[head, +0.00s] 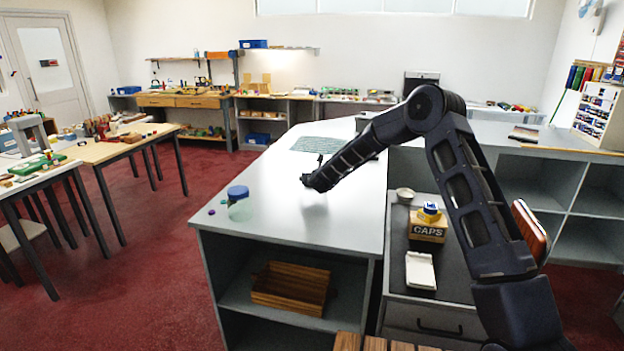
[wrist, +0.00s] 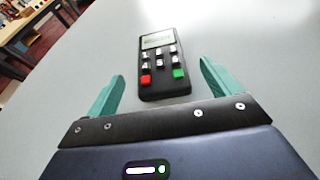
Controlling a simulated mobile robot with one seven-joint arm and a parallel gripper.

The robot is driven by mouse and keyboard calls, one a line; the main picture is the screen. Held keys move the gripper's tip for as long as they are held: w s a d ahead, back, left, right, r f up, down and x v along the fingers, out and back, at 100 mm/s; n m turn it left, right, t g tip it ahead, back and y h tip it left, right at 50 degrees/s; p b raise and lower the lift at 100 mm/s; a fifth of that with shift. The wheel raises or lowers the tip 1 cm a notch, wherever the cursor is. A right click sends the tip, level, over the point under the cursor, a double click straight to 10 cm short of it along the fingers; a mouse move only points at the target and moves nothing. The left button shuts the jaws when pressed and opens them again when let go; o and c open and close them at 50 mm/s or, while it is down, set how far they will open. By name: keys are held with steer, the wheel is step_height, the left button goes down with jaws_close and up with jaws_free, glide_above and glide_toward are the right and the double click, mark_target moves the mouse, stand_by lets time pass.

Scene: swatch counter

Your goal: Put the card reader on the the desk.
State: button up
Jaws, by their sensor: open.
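The card reader (wrist: 161,62) is a dark handheld unit with a small screen, pale keys, and one red and one green key. In the wrist view it lies face up on a pale grey surface, the top of the counter (head: 265,185). My gripper (wrist: 162,70) is open, with a teal finger on each side of the reader's lower end and visible gaps between. In the head view my gripper (head: 308,182) is low over the counter top, and I cannot make out the reader clearly there. I cannot tell which surface is the desk.
A blue-lidded jar (head: 240,208) stands at the counter's front left. A wooden crate (head: 290,288) sits on the shelf below. A caps box (head: 428,226), a bowl (head: 405,195) and a white dish (head: 420,270) are on the lower cabinet. A wooden table (head: 115,147) stands left across red floor.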

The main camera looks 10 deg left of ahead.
steer(key=v, duration=0.7)
steer(key=shift+d, duration=0.1)
steer(key=s+d+r+n+g+y, duration=0.1)
steer(key=s+d+r+n+g, duration=0.15)
steer(key=d+r+n, duration=0.9)
steer(key=s+d+r+n+h, duration=0.1)
steer(key=s+d+r+n, duration=0.3)
steer(key=d, duration=0.4)
steer(key=s+d+r+n, duration=0.3)
steer(key=s+d+r, duration=0.2)
steer(key=s+d, duration=0.15)
steer(key=s+d+r+n+g+h, duration=0.2)
steer(key=s+d+n, duration=0.7)
steer(key=s+d, duration=1.3)
steer(key=shift+d+n+g+h, duration=0.35)
steer(key=shift+d+g+h, duration=0.1)
steer(key=shift+g+h, duration=0.5)
steer(key=shift+o, duration=0.4)
steer(key=s+d+f+n, duration=0.1)
steer(key=s+d, duration=0.2)
steer(key=s, duration=0.2)
steer(key=s+d+f+n+g+h, duration=0.1)
steer(key=s+d+n, duration=0.1)
steer(key=s, duration=0.4)
steer(key=shift+s+d+f+g, duration=0.25)
steer(key=shift+d+g, duration=0.05)
steer(key=shift+d, duration=0.4)
